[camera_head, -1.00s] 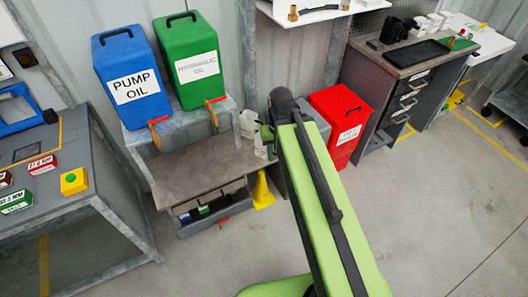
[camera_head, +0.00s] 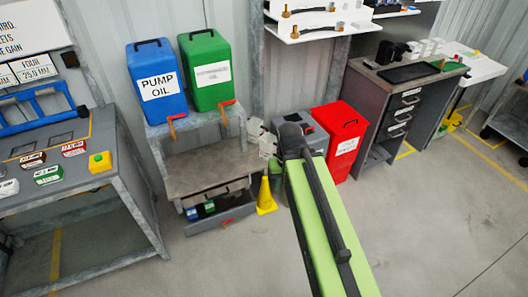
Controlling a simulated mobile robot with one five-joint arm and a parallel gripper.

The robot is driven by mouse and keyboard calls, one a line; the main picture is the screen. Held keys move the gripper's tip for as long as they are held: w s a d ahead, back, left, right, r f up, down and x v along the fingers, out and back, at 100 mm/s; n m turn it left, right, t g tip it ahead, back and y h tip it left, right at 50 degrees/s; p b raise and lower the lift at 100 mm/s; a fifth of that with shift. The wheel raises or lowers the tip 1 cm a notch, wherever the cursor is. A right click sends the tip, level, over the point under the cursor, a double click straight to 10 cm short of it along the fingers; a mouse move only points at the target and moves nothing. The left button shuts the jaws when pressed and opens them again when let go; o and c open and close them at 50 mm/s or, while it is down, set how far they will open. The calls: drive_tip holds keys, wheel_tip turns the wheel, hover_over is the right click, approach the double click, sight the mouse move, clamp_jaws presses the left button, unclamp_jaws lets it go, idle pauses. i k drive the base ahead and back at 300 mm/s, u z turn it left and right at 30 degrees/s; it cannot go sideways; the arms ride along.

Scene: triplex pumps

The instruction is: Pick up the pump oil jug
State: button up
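A blue container (camera_head: 156,84) labelled PUMP OIL stands upright on a grey metal stand at the left, with a black handle and an orange-handled tap. Small white jug-like containers (camera_head: 256,130) stand right of the stand, partly behind my arm; I cannot read any label on them. My green arm reaches up from the bottom of the view, and its dark end is close to these white containers. My gripper (camera_head: 275,167) is mostly hidden by my arm; only a small green part shows, so its opening and any contact cannot be seen.
A green container (camera_head: 207,72) stands beside the blue one on the stand (camera_head: 205,172). A yellow cone (camera_head: 265,197) and a red bin (camera_head: 341,140) flank my arm. A grey bench (camera_head: 130,183) is at the left, a drawer cabinet (camera_head: 385,100) at the right.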

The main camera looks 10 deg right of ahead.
sight(268, 142)
drive_tip(key=u, duration=0.15)
drive_tip(key=i, duration=0.9)
drive_tip(key=z, duration=0.1)
